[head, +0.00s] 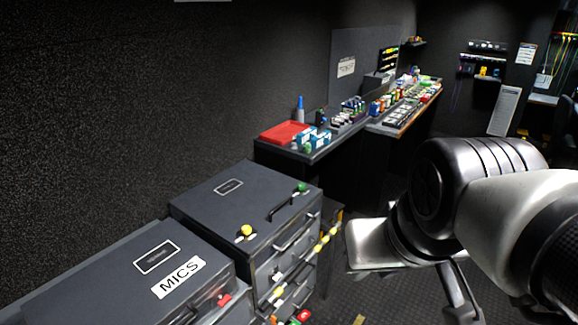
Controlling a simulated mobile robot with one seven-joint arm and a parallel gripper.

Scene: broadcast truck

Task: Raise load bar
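A thin yellow-and-pale bar (322,243) runs at a slant along the front of the dark drawer cases at the lower middle. It may be the load bar, but I cannot be sure. Its lower end lies near small red and green parts at the bottom edge. My gripper (372,246) is at the lower right, to the right of the bar and apart from it in the picture. My own arm links hide part of it, and its fingertips do not show clearly. I see nothing held in it.
A dark drawer case (228,190) with yellow and green knobs and a case labelled MICS (150,265) stand at the lower left. A counter (345,130) with a red tray (285,132) and many small items runs along the back wall. Dark floor (390,300) shows below my arm.

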